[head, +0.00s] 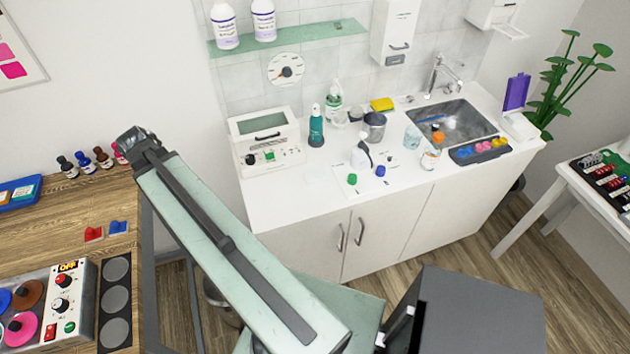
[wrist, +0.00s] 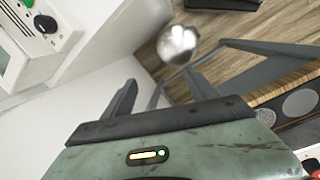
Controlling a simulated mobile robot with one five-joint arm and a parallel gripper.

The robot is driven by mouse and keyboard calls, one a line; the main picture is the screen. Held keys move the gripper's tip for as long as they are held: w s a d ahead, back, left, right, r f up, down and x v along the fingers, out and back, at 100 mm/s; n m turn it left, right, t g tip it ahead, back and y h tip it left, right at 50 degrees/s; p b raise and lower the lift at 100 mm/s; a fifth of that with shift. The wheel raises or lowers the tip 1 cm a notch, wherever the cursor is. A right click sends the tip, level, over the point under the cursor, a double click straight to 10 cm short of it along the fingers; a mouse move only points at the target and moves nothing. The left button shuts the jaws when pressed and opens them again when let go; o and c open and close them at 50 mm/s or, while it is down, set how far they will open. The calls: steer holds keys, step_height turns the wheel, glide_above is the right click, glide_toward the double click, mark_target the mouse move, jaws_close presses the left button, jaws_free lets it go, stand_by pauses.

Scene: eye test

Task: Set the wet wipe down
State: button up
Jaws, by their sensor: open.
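My gripper (wrist: 160,82) shows in the wrist view with its two dark fingers spread apart. Nothing shows between them. It hangs above the gap between the white cabinet and the wooden table. I cannot make out the wet wipe for certain in either view. A faint pale patch (head: 318,173) lies flat on the white counter (head: 290,205), but I cannot tell whether it is a wipe.
A white device with knobs (head: 268,140) stands on the counter's left; it also shows in the wrist view (wrist: 38,30). Bottles and a sink (head: 468,122) are further right. A wooden table (head: 45,235) is at left. A metal bin (wrist: 178,43) stands on the floor.

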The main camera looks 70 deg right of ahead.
steer(key=s+d+f+n+g+b, duration=0.1)
steer(key=s+d, duration=0.5)
steer(key=d, duration=0.2)
steer(key=s+d+f+n+b, duration=0.1)
steer(key=s+d+f, duration=0.1)
steer(key=s+d, duration=0.5)
steer(key=n+g+b, duration=0.2)
glide_toward(314, 174)
steer(key=shift+s+a+f+h, duration=0.4)
steer(key=shift+a+f, duration=0.1)
steer(key=shift+f, duration=0.1)
steer(key=b+x, duration=0.2)
steer(key=shift+f, duration=0.25)
steer(key=b+x, duration=0.5)
steer(key=shift+d+f, duration=0.2)
steer(key=shift+d, duration=0.15)
steer(key=shift+r, duration=0.15)
steer(key=shift+w, duration=0.1)
jaws_close()
steer(key=shift+r, duration=0.15)
step_height(314, 174, up, 10)
steer(key=p, duration=1)
